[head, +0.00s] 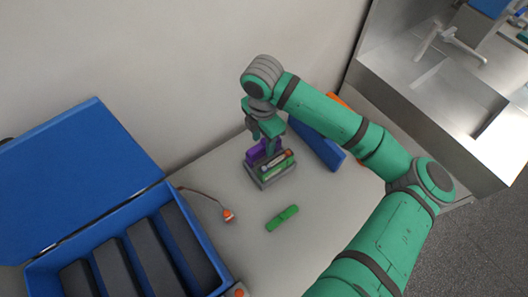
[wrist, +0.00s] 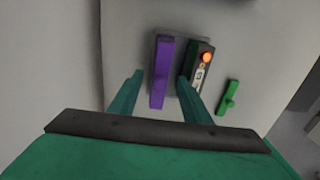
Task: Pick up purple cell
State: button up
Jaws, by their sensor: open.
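The purple cell (head: 256,153) stands at the back left of a small grey tray (head: 268,184) on the table. In the wrist view the purple cell (wrist: 161,72) is a long upright bar. My gripper (head: 265,133) is open and points down over the tray. In the wrist view its two fingers (wrist: 158,84) lie on either side of the purple cell, with gaps visible. The right finger overlaps the edge of the neighbouring dark cell (wrist: 203,70) with an orange end. I cannot tell how far the fingertips are above the cell.
A green cell (head: 282,218) lies loose on the table; it also shows in the wrist view (wrist: 230,98). An open blue case (head: 85,240) with dark slots stands at left. An orange-tipped cable (head: 228,215) lies nearby. A blue block (head: 318,146) stands right of the tray.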

aim_at(264, 152)
jog(key=shift+d+f, duration=0.2)
jog(key=shift+f, duration=1.7)
grip_shut()
jog(key=shift+w, duration=0.1)
jog(key=shift+r, duration=0.1)
